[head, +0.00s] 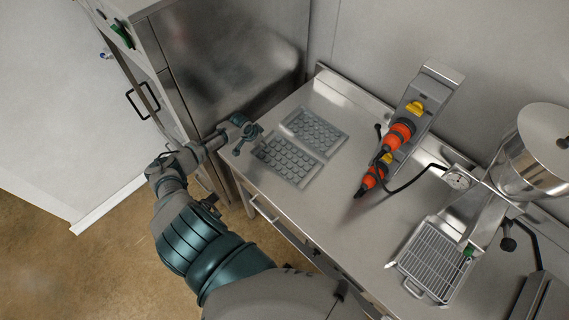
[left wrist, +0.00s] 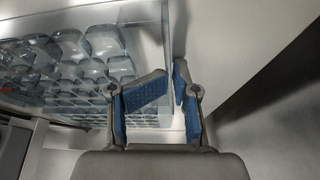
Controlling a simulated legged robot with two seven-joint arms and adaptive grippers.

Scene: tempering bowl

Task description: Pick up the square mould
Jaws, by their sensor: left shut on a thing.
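Two clear grey moulds with rows of cavities lie side by side on the steel table in the head view. The nearer mould (head: 287,160) is beside my left gripper (head: 247,140); the farther mould (head: 314,131) lies behind it. I cannot tell by outline which is the square one. In the left wrist view my left gripper (left wrist: 172,90) has its blue-padded fingertips close together at the edge of a clear mould (left wrist: 85,50). It is shut on that edge, which the fingers partly hide. The mould seems flat on the table. My right gripper is out of view.
A steel cabinet (head: 235,55) stands left of the table (head: 335,215). Orange plugs (head: 397,137) with black cables sit on a grey socket unit at the back. A machine with a steel bowl (head: 535,155) and a wire rack (head: 435,262) is at the right. The table's middle is clear.

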